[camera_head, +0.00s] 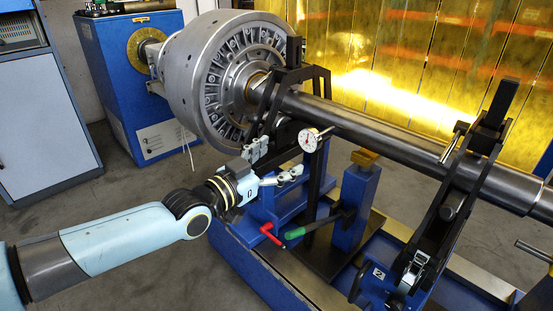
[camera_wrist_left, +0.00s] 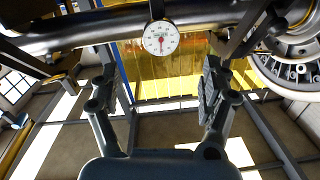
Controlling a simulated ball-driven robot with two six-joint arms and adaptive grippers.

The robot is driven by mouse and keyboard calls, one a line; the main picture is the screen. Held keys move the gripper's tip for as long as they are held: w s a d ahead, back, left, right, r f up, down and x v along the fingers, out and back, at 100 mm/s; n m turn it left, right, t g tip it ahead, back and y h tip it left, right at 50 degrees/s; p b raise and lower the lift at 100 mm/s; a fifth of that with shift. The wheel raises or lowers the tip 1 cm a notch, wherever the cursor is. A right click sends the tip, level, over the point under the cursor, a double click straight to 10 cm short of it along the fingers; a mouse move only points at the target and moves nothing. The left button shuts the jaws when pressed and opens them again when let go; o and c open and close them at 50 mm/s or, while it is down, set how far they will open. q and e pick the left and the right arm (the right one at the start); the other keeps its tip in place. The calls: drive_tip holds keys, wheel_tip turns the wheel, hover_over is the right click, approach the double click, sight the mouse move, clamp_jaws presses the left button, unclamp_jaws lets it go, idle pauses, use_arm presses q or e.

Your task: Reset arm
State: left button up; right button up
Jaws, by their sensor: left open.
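My left arm (camera_head: 120,238) comes in from the left in the head view. Its left gripper (camera_head: 274,163) is open and empty, below and in front of the large grey rotor (camera_head: 205,70) and its shaft (camera_head: 385,138). A round white dial gauge (camera_head: 309,140) with a red centre hangs beside the shaft, just right of the gripper. In the left wrist view the two fingers of the left gripper (camera_wrist_left: 160,88) stand wide apart with nothing between them, and the dial gauge (camera_wrist_left: 160,38) shows beyond them under the shaft (camera_wrist_left: 90,28). My right gripper is not in view.
A blue machine stand (camera_head: 140,85) is behind the rotor. Black clamp frames (camera_head: 440,215) straddle the shaft on a blue bed. A red handle (camera_head: 270,232) and a green handle (camera_head: 295,233) are just below the gripper. Open grey floor lies left of the bed.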

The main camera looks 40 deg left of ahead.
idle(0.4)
use_arm(q)
drive_tip(key=s+d+f+n+g+y+p, duration=0.1)
drive_tip(key=s+f+g, duration=0.2)
drive_tip(key=s+f, duration=0.55)
drive_tip(key=s+f+g+p, duration=0.1)
drive_tip(key=s+f+g, duration=0.3)
drive_tip(key=f, duration=0.7)
drive_tip(key=s+d+f+n+g+y+p, duration=0.1)
drive_tip(key=s+f+g, duration=0.1)
drive_tip(key=s+f, duration=0.65)
drive_tip(key=s+d+f+g, duration=0.1)
drive_tip(key=s+f+g, duration=0.3)
drive_tip(key=s, duration=0.9)
drive_tip(key=s+d+f+g, duration=0.2)
drive_tip(key=s+f+g, duration=0.2)
drive_tip(key=s+f, duration=0.5)
drive_tip(key=s, duration=0.5)
drive_tip(key=shift+g, duration=0.3)
drive_tip(key=shift+w, duration=0.15)
